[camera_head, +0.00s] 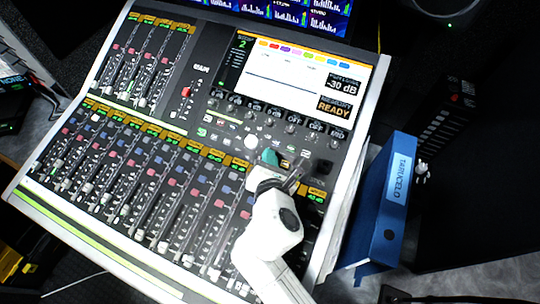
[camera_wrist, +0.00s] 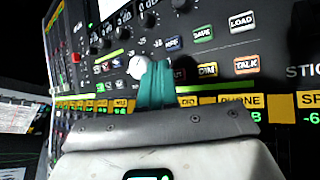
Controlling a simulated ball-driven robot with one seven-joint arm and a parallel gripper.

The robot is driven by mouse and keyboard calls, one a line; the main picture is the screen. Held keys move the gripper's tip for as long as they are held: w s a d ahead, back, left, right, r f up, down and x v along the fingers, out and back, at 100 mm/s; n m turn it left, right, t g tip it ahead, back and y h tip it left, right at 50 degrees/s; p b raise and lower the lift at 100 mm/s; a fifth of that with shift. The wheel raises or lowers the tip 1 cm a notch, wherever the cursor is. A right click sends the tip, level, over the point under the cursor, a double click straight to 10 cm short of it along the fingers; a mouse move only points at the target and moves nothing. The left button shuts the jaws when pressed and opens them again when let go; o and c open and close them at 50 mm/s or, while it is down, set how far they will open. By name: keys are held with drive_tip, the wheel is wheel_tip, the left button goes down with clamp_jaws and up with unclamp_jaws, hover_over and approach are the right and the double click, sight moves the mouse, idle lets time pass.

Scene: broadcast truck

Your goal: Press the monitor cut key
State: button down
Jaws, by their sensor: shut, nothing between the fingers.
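The mixing console (camera_head: 215,130) fills the middle of the head view. My gripper (camera_head: 270,156) is over its right part, below the row of knobs under the screen. In the wrist view my gripper (camera_wrist: 155,72) shows teal fingers, shut and empty, close in front of the key area. No key marked CUT can be read. The DIM key (camera_wrist: 207,70) and TALK key (camera_wrist: 246,64) lie to the right of the fingers. A small dark key edge (camera_wrist: 180,75) shows just beside the fingers, mostly hidden by them. I cannot tell whether the fingers touch a key.
The SAVE key (camera_wrist: 202,33) and LOAD key (camera_wrist: 241,22) sit above. A white round knob (camera_wrist: 139,66) is just left of the fingers. Faders (camera_head: 150,185) lie left of my arm. A blue binder (camera_head: 388,205) stands right of the console.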

drive_tip(key=shift+r, duration=0.1)
drive_tip(key=r+p, duration=0.1)
drive_tip(key=p, duration=0.1)
drive_tip(key=s+r+p, duration=0.1)
drive_tip(key=r+p, duration=0.1)
drive_tip(key=s+r+p, duration=0.1)
drive_tip(key=r, duration=0.1)
drive_tip(key=shift+s+a+r+p, duration=0.1)
drive_tip(key=shift+a+r+p, duration=0.1)
drive_tip(key=shift+a+p, duration=0.2)
drive_tip(key=shift+a, duration=0.1)
